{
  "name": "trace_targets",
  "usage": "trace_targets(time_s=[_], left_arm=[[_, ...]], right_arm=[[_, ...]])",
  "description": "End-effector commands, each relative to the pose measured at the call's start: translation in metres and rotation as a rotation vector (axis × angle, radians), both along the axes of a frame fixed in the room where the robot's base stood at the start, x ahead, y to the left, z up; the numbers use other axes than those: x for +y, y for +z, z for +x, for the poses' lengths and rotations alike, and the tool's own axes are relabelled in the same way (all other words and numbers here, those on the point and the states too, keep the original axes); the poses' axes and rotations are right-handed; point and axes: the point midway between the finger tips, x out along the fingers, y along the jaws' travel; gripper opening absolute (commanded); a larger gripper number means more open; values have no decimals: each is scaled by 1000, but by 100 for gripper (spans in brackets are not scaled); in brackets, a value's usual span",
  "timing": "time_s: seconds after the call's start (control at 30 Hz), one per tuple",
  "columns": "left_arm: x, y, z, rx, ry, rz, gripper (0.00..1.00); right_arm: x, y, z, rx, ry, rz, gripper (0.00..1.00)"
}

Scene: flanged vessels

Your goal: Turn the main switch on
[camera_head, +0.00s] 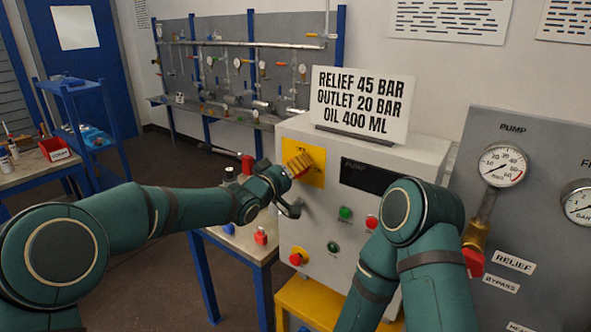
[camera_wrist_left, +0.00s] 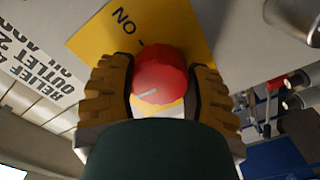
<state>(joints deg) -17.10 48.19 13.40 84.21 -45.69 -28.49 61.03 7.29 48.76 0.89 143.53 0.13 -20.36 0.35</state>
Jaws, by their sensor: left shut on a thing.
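The main switch is a red knob (camera_wrist_left: 160,72) on a yellow plate (camera_head: 318,172) at the upper left of the grey cabinet front. The plate also shows in the left wrist view (camera_wrist_left: 190,22), with black lettering by the knob. My left gripper (camera_head: 298,165) is at the plate, its tan ridged fingers on either side of the knob. In the left wrist view the gripper (camera_wrist_left: 160,92) is shut on the knob. In the head view the fingers hide most of the knob. My right arm is folded in front of the cabinet, and its gripper is not in view.
The grey cabinet (camera_head: 300,232) carries a green button (camera_head: 345,212), a red button (camera_head: 372,221) and a red emergency knob (camera_head: 297,258). A sign (camera_head: 362,103) stands on top. A gauge panel (camera_head: 540,140) is at right. A bench (camera_head: 235,240) stands at left.

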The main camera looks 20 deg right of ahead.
Motion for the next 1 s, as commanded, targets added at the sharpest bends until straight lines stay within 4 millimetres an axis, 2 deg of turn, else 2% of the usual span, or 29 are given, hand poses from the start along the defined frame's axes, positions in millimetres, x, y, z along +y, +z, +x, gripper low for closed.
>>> trace_targets(time_s=[0.27, 1.0], left_arm=[[0, -1, 0, -111, -1, 84, 16], [0, -2, 1, -655, 1, 510, 16]], right_arm=[[0, -10, -3, 7, 5, 2, 0], [0, -48, 0, 0, 8, 0, 0]])
